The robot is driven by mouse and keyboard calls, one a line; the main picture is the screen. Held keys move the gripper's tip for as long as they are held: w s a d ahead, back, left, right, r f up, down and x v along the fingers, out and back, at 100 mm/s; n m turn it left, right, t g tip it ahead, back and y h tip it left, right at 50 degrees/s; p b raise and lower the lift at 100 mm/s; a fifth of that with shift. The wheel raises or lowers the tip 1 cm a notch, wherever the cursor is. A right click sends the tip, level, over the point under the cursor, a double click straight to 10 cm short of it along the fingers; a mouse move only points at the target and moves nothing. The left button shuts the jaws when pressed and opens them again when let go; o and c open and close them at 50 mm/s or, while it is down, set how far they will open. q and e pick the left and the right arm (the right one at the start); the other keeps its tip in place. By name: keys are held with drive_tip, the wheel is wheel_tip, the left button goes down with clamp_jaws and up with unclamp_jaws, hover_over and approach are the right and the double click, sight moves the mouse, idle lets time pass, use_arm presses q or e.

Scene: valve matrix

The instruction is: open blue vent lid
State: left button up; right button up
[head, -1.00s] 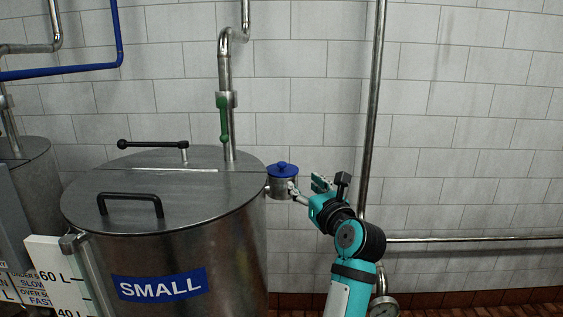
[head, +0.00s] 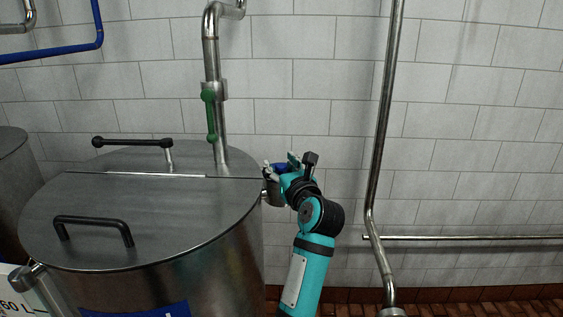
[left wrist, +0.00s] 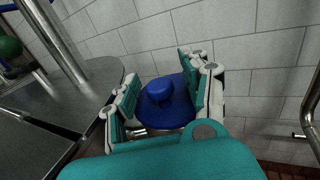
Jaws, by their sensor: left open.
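The blue vent lid (left wrist: 166,108) with its round knob shows in the left wrist view, between the two open fingers of my left gripper (left wrist: 163,95). The knob stands between the fingers with clear space on both sides. In the head view my left gripper (head: 277,168) is at the right side of the steel tank, over the small vent pot (head: 272,193). It hides most of the blue lid (head: 281,168) there. The lid appears to sit on the pot. My right gripper is not in view.
The large steel tank (head: 130,225) has a black lid handle (head: 93,223), a black lever (head: 133,142) and a pipe with a green valve handle (head: 210,115). A vertical steel pipe (head: 380,130) stands to the right, before the tiled wall. Space between it and my arm is clear.

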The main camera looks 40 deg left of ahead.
use_arm(q)
drive_tip(key=shift+s, duration=0.1)
drive_tip(key=shift+d, duration=0.1)
drive_tip(key=shift+c, duration=0.9)
clamp_jaws()
drive_tip(key=shift+a+f, duration=0.1)
drive_tip(key=shift+a, duration=0.1)
drive_tip(key=shift+f, duration=0.1)
